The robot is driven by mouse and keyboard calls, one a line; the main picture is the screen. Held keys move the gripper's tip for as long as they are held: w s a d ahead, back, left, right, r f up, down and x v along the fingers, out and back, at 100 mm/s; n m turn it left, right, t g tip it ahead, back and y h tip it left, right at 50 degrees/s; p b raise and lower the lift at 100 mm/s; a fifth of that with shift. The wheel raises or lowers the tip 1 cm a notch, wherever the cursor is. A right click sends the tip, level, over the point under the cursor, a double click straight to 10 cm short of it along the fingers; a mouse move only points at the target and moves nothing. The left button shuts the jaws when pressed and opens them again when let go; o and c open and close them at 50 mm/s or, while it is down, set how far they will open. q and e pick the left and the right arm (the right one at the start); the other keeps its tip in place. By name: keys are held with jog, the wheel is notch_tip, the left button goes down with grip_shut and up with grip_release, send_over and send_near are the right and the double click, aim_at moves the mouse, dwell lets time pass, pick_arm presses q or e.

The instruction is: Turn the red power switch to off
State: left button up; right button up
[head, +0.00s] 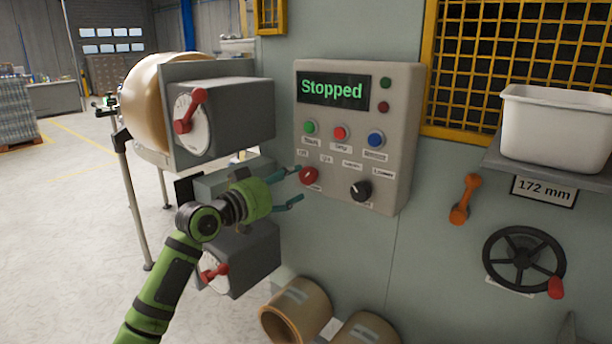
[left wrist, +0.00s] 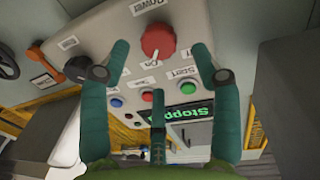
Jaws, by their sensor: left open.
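The red power switch (head: 309,175) is a round knob at the lower left of the grey control panel (head: 398,150). In the left wrist view the red knob (left wrist: 157,40) shows large, with a white mark on it and a "Power" label beside it. In the left wrist view the fingers (left wrist: 162,50) stand on either side of the knob, and nothing is held. I cannot tell whether they touch it. My right gripper is not in view.
The panel display (head: 332,91) reads "Stopped". Green (head: 310,127), red (head: 340,133) and blue (head: 376,139) buttons sit above the switch, and a black knob (head: 360,190) is to its right. Grey boxes with red levers (head: 188,110) stand left, near my arm.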

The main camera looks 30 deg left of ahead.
aim_at(304, 176)
pick_arm(q)
jog(key=w, duration=0.1)
jog(key=w+p, duration=0.1)
jog(key=w, duration=0.1)
jog(key=w+d, duration=0.1)
jog(key=w, duration=0.1)
jog(key=shift+w, duration=0.15)
jog(key=shift+a, duration=0.1)
jog(key=c, duration=1.1)
